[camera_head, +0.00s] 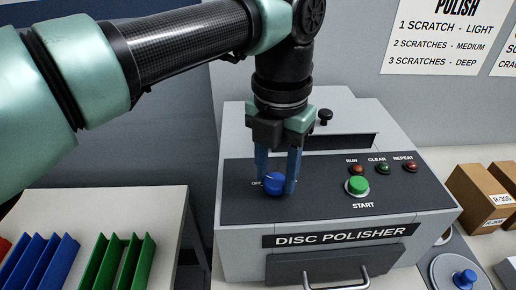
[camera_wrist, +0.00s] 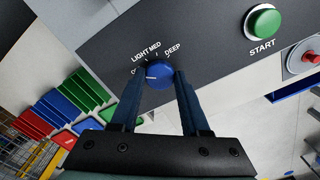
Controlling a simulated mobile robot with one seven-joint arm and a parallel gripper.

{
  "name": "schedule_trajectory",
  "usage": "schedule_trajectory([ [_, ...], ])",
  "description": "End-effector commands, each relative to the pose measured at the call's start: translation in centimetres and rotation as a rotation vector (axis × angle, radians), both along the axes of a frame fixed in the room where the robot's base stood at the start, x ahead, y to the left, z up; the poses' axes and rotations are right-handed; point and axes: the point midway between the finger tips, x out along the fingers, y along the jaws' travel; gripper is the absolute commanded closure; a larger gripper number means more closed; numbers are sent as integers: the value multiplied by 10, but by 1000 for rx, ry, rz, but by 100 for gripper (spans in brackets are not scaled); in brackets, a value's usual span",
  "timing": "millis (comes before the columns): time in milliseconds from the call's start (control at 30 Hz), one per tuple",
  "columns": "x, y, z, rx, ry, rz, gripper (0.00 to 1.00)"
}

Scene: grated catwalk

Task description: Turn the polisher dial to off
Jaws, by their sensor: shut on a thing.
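The blue polisher dial (camera_head: 273,184) sits on the dark panel of the grey disc polisher (camera_head: 240,240), left of the green start button. My gripper (camera_head: 277,177) points down over the dial, its two blue fingers shut on the dial's sides. In the wrist view the dial (camera_wrist: 158,74) lies between the fingertips (camera_wrist: 159,80). A white pointer mark on the dial faces left, toward a label partly hidden by the left finger. The labels LIGHT, MED and DEEP are readable there, and OFF shows left of the dial in the head view.
The green start button (camera_head: 357,186) stands right of the dial, below the run, clear and repeat lamps. A drawer handle (camera_head: 336,282) is on the polisher's front. Blue and green racks (camera_head: 122,262) are at left; boxes (camera_head: 480,197) are at right.

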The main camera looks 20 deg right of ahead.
Motion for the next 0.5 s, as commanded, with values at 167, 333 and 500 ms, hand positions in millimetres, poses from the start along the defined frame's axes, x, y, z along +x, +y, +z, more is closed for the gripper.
schedule_trajectory([
  [167, 1, 1, 1, 1, -2, 72, 100],
  [333, 0, 1, 1, 1, -2, 107, 100],
  [500, 0, 1, 1, 1, -2, 119, 100],
])
